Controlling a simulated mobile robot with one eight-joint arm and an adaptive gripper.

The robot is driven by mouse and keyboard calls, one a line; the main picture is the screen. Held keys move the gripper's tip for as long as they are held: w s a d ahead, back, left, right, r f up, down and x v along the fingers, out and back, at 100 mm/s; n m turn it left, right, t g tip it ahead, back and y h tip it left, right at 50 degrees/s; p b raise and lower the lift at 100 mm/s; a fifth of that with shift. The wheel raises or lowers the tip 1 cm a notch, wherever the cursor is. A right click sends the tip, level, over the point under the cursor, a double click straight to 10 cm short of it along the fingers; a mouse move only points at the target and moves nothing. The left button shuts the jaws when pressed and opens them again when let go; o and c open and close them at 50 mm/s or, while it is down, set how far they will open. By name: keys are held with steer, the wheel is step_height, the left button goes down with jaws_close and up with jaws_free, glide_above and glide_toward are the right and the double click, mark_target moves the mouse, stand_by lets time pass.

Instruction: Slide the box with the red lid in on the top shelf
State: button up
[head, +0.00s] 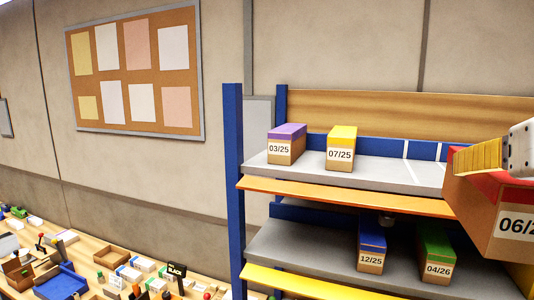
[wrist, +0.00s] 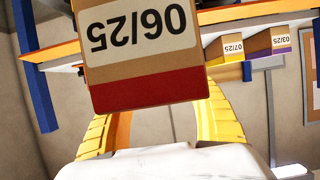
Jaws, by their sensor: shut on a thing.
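The box with the red lid (head: 494,222) is at the right edge of the head view, close to the camera, with a label starting "06/2". In the wrist view the same box (wrist: 145,50) appears upside down with its label reading 06/25. My gripper (wrist: 155,125) is shut on it, with a yellow ribbed finger on either side. In the head view one yellow finger (head: 478,158) lies over the red lid. The box is held in front of the top shelf (head: 385,172), near its right part. The box hides part of that shelf and its orange front edge.
On the top shelf stand a purple-lid box 03/25 (head: 286,145) and a yellow-lid box 07/25 (head: 341,149). White lines mark the bare shelf to their right. The lower shelf holds a blue-lid box 12/25 (head: 371,245) and a green-lid box 04/26 (head: 435,252). A blue post (head: 234,190) stands left.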

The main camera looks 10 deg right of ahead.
steer(key=shift+w+d+f, duration=0.15)
steer(key=shift+w+d, duration=0.05)
steer(key=shift+w, duration=0.1)
steer(key=shift+w+d+b, duration=0.15)
steer(key=shift+w+b, duration=0.15)
steer(key=shift+b, duration=0.05)
steer(key=w+d, duration=0.5)
steer(key=w, duration=0.3)
steer(key=w+d+b, duration=0.1)
steer(key=w+d, duration=0.4)
steer(key=w, duration=0.3)
steer(key=w+d+f, duration=0.1)
steer(key=w+d, duration=0.4)
steer(key=w, duration=0.4)
steer(key=shift+d+f, duration=0.1)
steer(key=shift+d, duration=0.1)
steer(key=shift+s+a+f+b, duration=0.15)
steer(key=shift+s+f+b, duration=0.05)
steer(key=shift+f+b, duration=0.1)
steer(key=shift+w, duration=0.1)
